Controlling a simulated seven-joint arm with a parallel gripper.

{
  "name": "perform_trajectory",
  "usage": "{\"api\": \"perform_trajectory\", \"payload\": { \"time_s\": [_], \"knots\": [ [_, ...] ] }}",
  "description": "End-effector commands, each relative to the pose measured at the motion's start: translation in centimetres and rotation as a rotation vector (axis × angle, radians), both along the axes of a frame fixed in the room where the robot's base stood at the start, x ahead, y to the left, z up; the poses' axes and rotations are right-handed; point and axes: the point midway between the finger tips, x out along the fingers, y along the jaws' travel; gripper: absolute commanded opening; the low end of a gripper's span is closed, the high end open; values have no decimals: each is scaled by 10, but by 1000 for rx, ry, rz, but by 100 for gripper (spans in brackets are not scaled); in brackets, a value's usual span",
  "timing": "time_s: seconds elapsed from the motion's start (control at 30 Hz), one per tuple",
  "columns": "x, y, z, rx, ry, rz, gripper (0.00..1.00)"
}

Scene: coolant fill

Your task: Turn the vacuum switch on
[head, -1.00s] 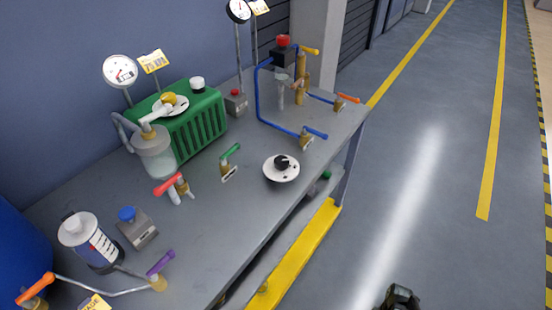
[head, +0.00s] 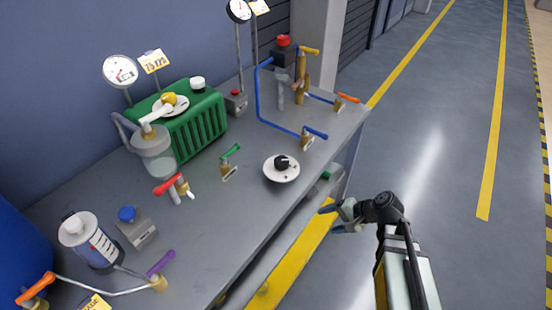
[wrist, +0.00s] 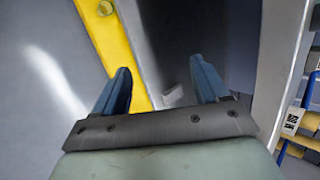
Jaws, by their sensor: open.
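No label I can read marks the vacuum switch. A black rotary knob on a round white dial (head: 292,174) sits near the front edge of the bench. A small grey box with a red button (head: 236,101) is right of the pump. My gripper (head: 338,216) is open and empty, beyond the bench's front edge, to the right of and apart from the black knob. Its two blue fingers also show spread in the wrist view (wrist: 161,90).
Valves with green (head: 230,152), red (head: 168,184), blue (head: 315,133) and purple (head: 160,262) handles stand on the bench. A blue pipe (head: 259,100) rises at its far end. The floor at right is open.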

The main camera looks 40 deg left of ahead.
Motion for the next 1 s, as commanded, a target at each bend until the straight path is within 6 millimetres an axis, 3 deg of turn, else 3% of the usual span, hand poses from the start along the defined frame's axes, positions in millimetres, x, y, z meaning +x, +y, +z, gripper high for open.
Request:
{"api": "perform_trajectory", "payload": {
  "time_s": [0.1, 0.2, 0.5, 0.7, 1.0],
  "knots": [
    [7, 30, 49, 161, 144, -116, 74],
    [8, 47, 79, 276, 301, -205, 74],
    [9, 71, 152, 505, 895, -412, 74],
    [9, 72, 172, 497, 1193, -491, 74],
    [8, 73, 171, 418, 1364, -567, 74]
  ]
}}
